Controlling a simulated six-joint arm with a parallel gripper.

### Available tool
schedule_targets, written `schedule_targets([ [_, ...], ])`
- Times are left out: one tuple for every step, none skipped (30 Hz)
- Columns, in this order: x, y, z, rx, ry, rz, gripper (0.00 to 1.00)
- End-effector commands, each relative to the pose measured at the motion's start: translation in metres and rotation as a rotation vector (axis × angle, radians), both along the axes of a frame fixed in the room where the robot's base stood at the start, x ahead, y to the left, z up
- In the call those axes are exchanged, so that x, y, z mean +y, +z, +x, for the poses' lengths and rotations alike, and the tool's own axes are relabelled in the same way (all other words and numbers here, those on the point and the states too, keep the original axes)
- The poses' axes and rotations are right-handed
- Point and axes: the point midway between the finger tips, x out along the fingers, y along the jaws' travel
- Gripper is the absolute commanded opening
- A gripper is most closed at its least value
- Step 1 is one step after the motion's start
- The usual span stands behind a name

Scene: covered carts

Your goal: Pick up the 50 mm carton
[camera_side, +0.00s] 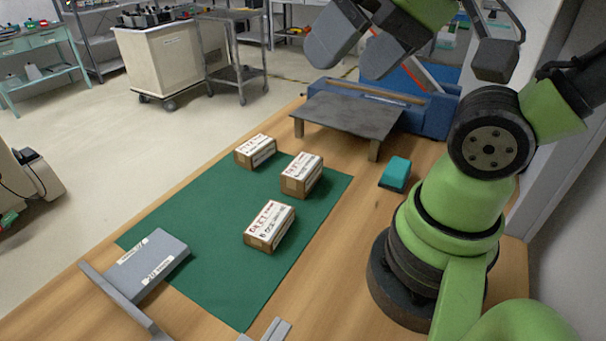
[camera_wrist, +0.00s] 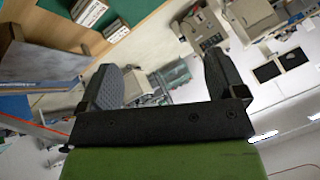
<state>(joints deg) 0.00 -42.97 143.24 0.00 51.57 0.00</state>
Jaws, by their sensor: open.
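Three brown cartons with white printed labels lie on a green mat (camera_side: 215,275) in the side view: a far one (camera_side: 256,151), a middle one (camera_side: 301,175) and a near one (camera_side: 270,225). Their print is too small to tell which is the 50 mm carton. My gripper (camera_side: 348,62) is open and empty, high above the bench and up and right of the cartons in the picture. In the wrist view its two fingers (camera_wrist: 162,75) stand apart with the room behind them. Cartons (camera_wrist: 90,12) show at that view's upper left.
A grey block with white labels (camera_side: 168,258) lies at the mat's near left, beside a grey rail (camera_side: 125,302). A low dark platform (camera_side: 345,115) stands behind the cartons, with a blue bin (camera_side: 436,118) behind it. A teal block (camera_side: 396,172) lies right of the mat.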

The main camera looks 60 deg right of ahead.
Motion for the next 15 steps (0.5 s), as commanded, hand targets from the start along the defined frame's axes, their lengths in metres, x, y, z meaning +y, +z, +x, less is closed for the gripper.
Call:
schedule_targets([
  [0.000,0.000,0.000,0.000,0.000,0.000,0.89],
  [0.000,0.000,0.000,0.000,0.000,0.000,0.89],
  [0.000,0.000,0.000,0.000,0.000,0.000,0.89],
  [0.000,0.000,0.000,0.000,0.000,0.000,0.89],
  [0.000,0.000,0.000,0.000,0.000,-0.001,0.89],
  [-0.001,0.000,0.001,0.004,0.004,-0.009,0.89],
  [-0.002,-0.001,0.002,0.008,0.011,-0.020,0.89],
  [-0.003,-0.002,0.004,0.016,0.020,-0.037,0.89],
  [-0.006,-0.004,0.008,0.029,0.040,-0.072,0.89],
  [-0.009,-0.006,0.012,0.044,0.060,-0.105,0.89],
  [-0.012,-0.009,0.017,0.060,0.088,-0.146,0.89],
  [-0.018,-0.013,0.024,0.087,0.132,-0.208,0.89],
  [-0.023,-0.017,0.030,0.111,0.173,-0.260,0.89],
  [-0.027,-0.021,0.037,0.136,0.218,-0.315,0.89],
  [-0.034,-0.027,0.045,0.173,0.288,-0.390,0.89],
])
